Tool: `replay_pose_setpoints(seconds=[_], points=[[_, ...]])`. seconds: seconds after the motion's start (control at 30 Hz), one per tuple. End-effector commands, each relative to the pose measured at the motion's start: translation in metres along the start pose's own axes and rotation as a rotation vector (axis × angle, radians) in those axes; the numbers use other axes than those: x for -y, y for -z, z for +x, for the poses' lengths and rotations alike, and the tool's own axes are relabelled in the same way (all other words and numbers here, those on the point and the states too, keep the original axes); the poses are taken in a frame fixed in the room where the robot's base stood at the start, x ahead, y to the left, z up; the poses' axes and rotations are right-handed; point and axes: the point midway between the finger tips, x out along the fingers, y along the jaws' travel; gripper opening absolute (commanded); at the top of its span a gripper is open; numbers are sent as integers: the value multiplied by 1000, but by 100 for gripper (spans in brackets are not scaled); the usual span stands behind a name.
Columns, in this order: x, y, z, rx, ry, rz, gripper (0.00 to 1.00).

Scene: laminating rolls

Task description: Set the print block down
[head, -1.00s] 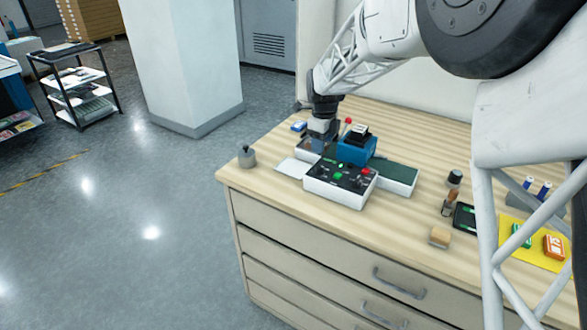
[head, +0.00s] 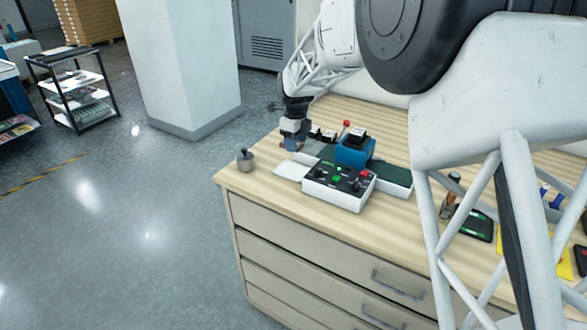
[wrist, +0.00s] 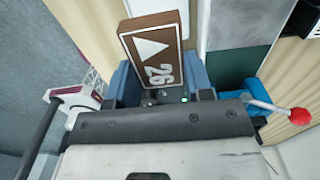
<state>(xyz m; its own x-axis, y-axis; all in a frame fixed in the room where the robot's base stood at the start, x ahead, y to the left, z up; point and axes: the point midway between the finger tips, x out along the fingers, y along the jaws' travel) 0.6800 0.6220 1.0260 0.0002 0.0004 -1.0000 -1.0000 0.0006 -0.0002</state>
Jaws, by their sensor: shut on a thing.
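In the head view my gripper (head: 293,144) is over the back left part of the wooden bench (head: 275,160), left of the blue-topped machine. The block cannot be made out there. Whether it touches anything below is not clear.
The machine has a control panel (head: 340,179), a blue housing (head: 355,150) and a red-knobbed lever (wrist: 299,116). A white sheet (head: 291,170) lies left of the panel. A grey metal weight (head: 245,160) stands near the bench's left corner. My arm covers much of the right side.

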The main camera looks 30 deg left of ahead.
Motion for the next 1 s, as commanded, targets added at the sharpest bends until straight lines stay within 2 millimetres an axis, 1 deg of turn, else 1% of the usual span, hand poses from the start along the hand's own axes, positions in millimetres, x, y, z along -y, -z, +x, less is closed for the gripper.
replay_pose_setpoints(seconds=[0.2,0.3,0.43,0.77,0.87,1.0], points=[[0,0,27,-1,-1,0,24],[0,0,36,-1,-1,0,24],[0,0,41,0,0,0,24],[0,0,44,0,0,0,24],[0,0,50,-1,-1,0,24],[0,0,67,-2,-2,0,24]])
